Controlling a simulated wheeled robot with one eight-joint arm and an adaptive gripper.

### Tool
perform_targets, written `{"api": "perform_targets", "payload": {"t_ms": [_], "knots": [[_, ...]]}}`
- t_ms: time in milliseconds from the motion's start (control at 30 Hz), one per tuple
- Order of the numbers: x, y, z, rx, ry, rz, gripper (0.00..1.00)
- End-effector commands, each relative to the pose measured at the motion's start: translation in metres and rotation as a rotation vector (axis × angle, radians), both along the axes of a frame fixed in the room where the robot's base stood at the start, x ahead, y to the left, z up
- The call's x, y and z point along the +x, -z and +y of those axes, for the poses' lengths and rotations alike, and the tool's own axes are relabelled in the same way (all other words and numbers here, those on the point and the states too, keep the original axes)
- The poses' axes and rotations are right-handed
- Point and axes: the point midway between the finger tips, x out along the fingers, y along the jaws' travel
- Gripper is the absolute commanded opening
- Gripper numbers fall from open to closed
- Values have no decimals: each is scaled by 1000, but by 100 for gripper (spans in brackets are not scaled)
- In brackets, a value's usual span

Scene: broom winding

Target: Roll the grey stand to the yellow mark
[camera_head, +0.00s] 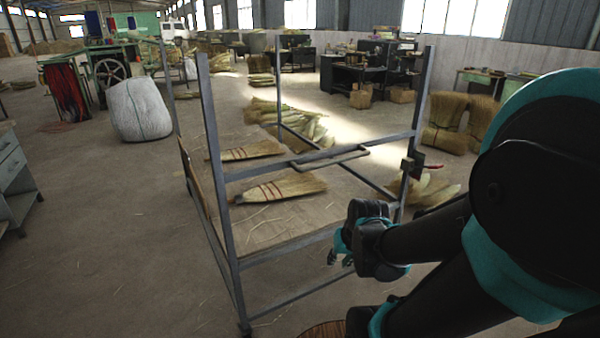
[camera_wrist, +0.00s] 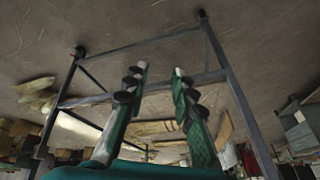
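The grey stand (camera_head: 225,180) is an upright metal frame on casters with a wooden shelf, and two brooms (camera_head: 280,188) lie on the shelf. A bar handle (camera_head: 330,163) sits on its near upper rail. A small dark box with a red lever (camera_head: 433,166) is on its right post. My gripper (camera_head: 340,258) is at the near right side of the stand, below the handle. In the wrist view, which is upside down, the fingers (camera_wrist: 160,68) are apart with nothing between the tips, and the stand's rails (camera_wrist: 85,101) lie beyond. I see no yellow mark.
A white sack (camera_head: 138,108) stands at the back left, and a grey cabinet (camera_head: 14,175) is at the left edge. Broom bundles (camera_head: 290,120) lie behind the stand. More bundles (camera_head: 445,120) stand to the right. The floor left of the stand is mostly clear, with straw.

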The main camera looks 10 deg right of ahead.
Motion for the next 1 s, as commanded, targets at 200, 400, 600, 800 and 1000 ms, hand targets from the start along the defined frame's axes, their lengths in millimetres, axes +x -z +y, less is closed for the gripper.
{"api": "perform_targets", "payload": {"t_ms": [200, 400, 600, 800, 1000], "knots": [[80, -39, 2, 408, 250, -99, 39], [158, -96, -43, 805, 481, -262, 39], [199, -144, -108, 1089, 629, -419, 39], [211, -162, -136, 1194, 674, -483, 39], [228, -159, -128, 1199, 671, -482, 39]]}}
